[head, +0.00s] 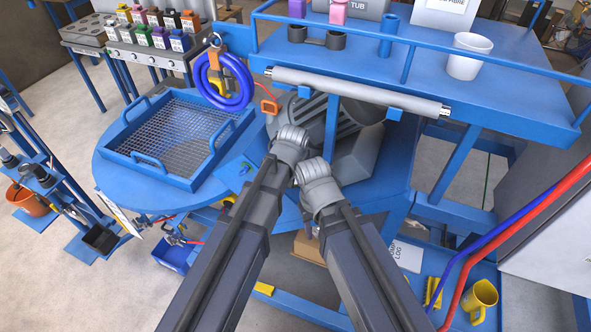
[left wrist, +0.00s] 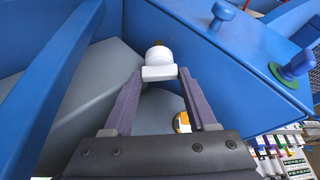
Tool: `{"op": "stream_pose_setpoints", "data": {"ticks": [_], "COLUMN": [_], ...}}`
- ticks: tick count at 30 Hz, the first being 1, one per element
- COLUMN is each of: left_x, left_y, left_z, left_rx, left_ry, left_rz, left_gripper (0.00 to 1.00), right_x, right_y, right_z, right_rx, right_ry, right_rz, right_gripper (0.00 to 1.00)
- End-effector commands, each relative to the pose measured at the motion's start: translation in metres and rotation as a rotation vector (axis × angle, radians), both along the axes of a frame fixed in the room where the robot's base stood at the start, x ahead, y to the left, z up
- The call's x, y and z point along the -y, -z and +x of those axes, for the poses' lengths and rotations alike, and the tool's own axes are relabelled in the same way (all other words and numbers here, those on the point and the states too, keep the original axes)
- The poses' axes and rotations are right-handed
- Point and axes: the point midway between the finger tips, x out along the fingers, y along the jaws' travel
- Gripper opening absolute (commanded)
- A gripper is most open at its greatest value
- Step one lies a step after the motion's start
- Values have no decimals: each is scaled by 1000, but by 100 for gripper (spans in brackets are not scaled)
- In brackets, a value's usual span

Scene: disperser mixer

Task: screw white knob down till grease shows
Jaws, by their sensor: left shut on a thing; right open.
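The white knob (left wrist: 158,56) has a rounded top and a pale block-like part, and it shows in the left wrist view against a blue panel. A small brownish patch shows at its far end; I cannot tell whether it is grease. My left gripper (left wrist: 162,73) is shut on the knob, one dark finger on each side. In the head view the knob and the left fingertips are hidden behind my arms. My right gripper (head: 315,226) is open beside the left wrist, low in front of the blue machine, with its fingers mostly hidden.
A blue mesh tray (head: 178,135) rests on the round blue table at left. A grey roller (head: 350,90) and a shelf with a white cup (head: 467,58) stand beyond my arms. A yellow mug (head: 481,298) sits at lower right.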

Motion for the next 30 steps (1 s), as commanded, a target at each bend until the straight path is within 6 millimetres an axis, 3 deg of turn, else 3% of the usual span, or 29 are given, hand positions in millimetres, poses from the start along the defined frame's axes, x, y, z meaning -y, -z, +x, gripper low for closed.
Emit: {"op": "stream_pose_setpoints", "data": {"ticks": [3,14,30], "left_x": [0,-1,-4], "left_y": [0,0,0], "left_z": [0,0,3], "left_rx": [0,1,1], "left_ry": [0,83,558], "left_rz": [0,-1,-2], "left_gripper": [2,2,2], "right_x": [0,0,0], "right_y": [0,0,0], "right_z": [0,0,0], "right_rx": [0,0,0], "right_ry": [0,0,0], "right_rz": [0,0,0], "right_gripper": [50,50,50]}}
